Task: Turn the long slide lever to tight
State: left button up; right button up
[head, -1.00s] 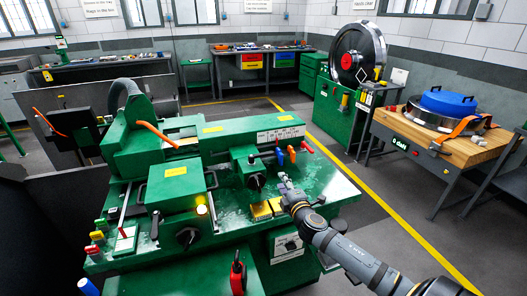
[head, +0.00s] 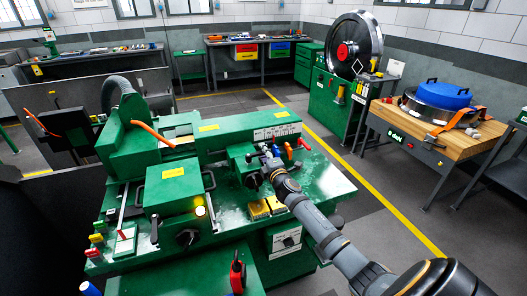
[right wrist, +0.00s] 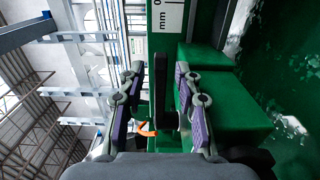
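The green lathe-like machine (head: 226,133) carries a small green slide block (head: 240,161) at its right half. A dark lever knob (head: 249,158) shows on the block's front, beside my right gripper (head: 268,160). In the right wrist view my right gripper (right wrist: 160,72) is open, its purple-padded fingers to either side of a dark upright bar (right wrist: 160,78). The bar looks like a lever handle, apart from both pads. Which lever is the long slide one, and any tight marking, I cannot tell. My left gripper is out of view.
A blue lever (head: 276,151), an orange-red lever (head: 289,152) and a red lever (head: 303,144) stand close behind my right gripper. A wooden table (head: 433,143) stands at the right, with free floor between.

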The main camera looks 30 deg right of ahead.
jog(key=shift+w, duration=0.2)
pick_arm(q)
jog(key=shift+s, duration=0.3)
pick_arm(e)
grip_shut()
